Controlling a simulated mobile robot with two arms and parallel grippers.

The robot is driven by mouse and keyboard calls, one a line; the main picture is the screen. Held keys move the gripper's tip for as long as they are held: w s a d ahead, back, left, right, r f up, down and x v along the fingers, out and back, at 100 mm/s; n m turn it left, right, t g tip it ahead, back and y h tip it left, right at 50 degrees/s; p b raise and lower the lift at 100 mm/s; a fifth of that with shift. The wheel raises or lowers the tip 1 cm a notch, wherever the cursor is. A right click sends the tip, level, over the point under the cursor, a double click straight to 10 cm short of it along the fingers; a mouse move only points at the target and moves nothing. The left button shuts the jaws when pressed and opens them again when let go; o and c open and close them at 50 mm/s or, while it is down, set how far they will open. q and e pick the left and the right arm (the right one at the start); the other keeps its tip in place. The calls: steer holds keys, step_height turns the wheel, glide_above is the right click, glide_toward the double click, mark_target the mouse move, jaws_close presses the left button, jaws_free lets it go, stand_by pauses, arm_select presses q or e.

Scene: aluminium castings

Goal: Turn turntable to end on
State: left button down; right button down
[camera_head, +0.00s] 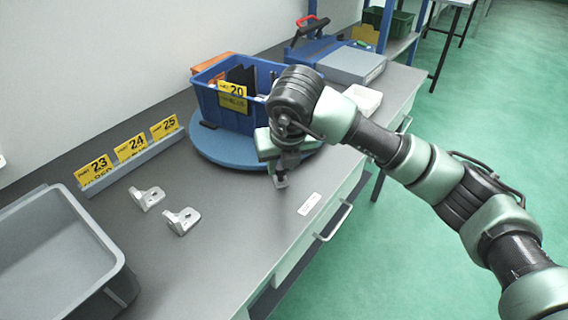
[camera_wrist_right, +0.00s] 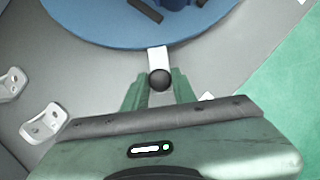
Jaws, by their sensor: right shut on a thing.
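The blue round turntable (camera_head: 228,150) lies on the grey bench and carries a blue bin (camera_head: 228,115) with a yellow label marked 20. In the right wrist view the turntable (camera_wrist_right: 105,30) fills the top, with a pale tab (camera_wrist_right: 157,58) sticking out of its edge toward me. A dark round knob (camera_wrist_right: 160,79) sits on the tab's end. My right gripper (camera_head: 281,178) is at the turntable's front edge. In the wrist view its green fingers (camera_wrist_right: 160,86) stand on both sides of the knob, shut on it. My left gripper is not in view.
Two pale metal castings (camera_head: 182,221) lie on the bench to the left. A grey tub (camera_head: 115,268) stands at the front left, and a label rail (camera_head: 135,164) with yellow cards 23, 24 and 25 runs along the back. A white tray (camera_head: 362,103) is right of the turntable.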

steer(key=shift+w+r, duration=0.1)
steer(key=c, duration=1.1)
jaws_free()
steer(key=shift+c, duration=0.2)
steer(key=p+v, duration=0.3)
steer(key=v, duration=0.4)
steer(key=shift+r, duration=0.3)
steer(key=shift+c, duration=0.3)
